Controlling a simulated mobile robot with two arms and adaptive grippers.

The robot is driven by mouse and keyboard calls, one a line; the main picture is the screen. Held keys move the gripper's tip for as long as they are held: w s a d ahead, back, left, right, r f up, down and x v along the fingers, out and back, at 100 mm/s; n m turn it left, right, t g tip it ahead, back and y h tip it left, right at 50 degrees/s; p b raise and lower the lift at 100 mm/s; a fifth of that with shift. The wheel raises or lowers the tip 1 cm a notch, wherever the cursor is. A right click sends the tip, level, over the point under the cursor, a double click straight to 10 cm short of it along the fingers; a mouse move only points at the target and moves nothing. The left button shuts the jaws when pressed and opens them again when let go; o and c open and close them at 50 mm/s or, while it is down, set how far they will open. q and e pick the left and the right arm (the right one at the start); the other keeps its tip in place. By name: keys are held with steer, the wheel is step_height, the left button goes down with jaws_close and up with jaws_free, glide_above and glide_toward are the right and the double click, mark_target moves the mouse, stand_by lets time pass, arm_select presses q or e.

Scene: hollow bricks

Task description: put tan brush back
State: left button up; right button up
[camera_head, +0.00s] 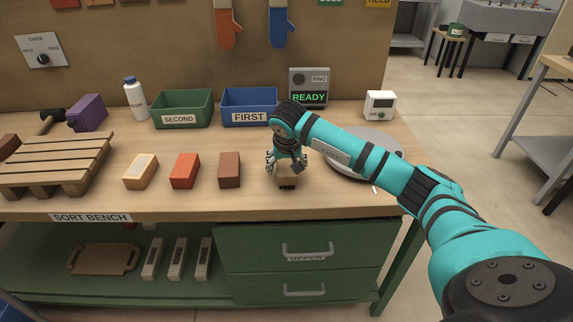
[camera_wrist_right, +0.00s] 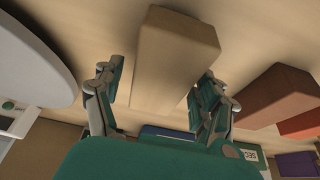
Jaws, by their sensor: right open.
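A tan block (camera_head: 287,181), the likely tan brush, lies on the bench with a dark patch on its near end. I cannot make out bristles. My right gripper (camera_head: 286,164) points down over it, open, partly hiding it. In the right wrist view the tan block (camera_wrist_right: 176,60) extends between and beyond the two spread fingers of the right gripper (camera_wrist_right: 158,88), with a visible gap on the left side. A lighter tan-yellow block (camera_head: 141,171) with a pale top lies farther left. My left gripper is not in view.
A red block (camera_head: 185,170) and a brown block (camera_head: 229,170) lie left of the gripper. Green SECOND (camera_head: 182,109) and blue FIRST (camera_head: 249,106) bins stand behind. A round grey plate (camera_head: 350,158) is to the right, a wooden pallet (camera_head: 55,165) far left.

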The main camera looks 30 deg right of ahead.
steer(key=b+v, duration=0.1)
steer(key=v, duration=1.1)
